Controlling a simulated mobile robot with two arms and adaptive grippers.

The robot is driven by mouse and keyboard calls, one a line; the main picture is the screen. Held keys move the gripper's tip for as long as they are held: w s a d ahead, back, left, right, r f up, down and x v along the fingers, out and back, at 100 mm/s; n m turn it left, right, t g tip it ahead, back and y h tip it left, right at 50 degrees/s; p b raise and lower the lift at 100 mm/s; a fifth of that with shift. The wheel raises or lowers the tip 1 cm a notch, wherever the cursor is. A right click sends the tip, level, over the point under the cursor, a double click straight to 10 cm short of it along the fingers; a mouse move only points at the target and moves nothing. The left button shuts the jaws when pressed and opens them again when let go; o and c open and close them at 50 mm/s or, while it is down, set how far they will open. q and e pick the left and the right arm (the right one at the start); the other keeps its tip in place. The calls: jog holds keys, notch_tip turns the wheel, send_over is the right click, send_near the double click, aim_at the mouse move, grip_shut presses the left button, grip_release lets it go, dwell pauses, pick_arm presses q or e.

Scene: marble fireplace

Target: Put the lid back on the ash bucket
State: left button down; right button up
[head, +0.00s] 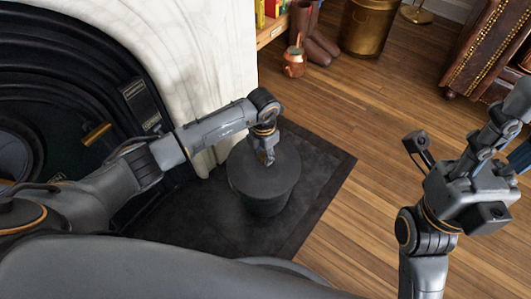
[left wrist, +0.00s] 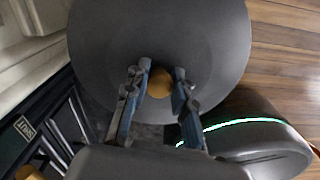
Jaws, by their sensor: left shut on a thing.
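The ash bucket (head: 265,207) is a dark grey round bucket standing on the dark hearth slab. The lid (head: 254,182) is a wide, dark grey disc over the bucket's top, its edge reaching past the bucket wall. It fills much of the left wrist view (left wrist: 160,30). My left gripper (head: 266,158) points down at the lid's middle and is shut on its round, tan knob (left wrist: 159,83). The lid hides the bucket's rim, so I cannot tell whether it rests on it or hovers just above. My right gripper (head: 455,150) is open and empty, off to the right.
The marble fireplace (head: 205,60) with its black grate stands on the left. A copper can (head: 294,62), brown boots (head: 318,45) and a brass bin (head: 368,25) are at the back. The wooden floor between is clear.

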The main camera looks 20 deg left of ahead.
pick_arm(q)
jog(key=shift+r, duration=0.1)
dwell(0.3)
jog(key=shift+f, duration=0.2)
dwell(0.9)
jog(key=c, duration=0.5)
grip_release()
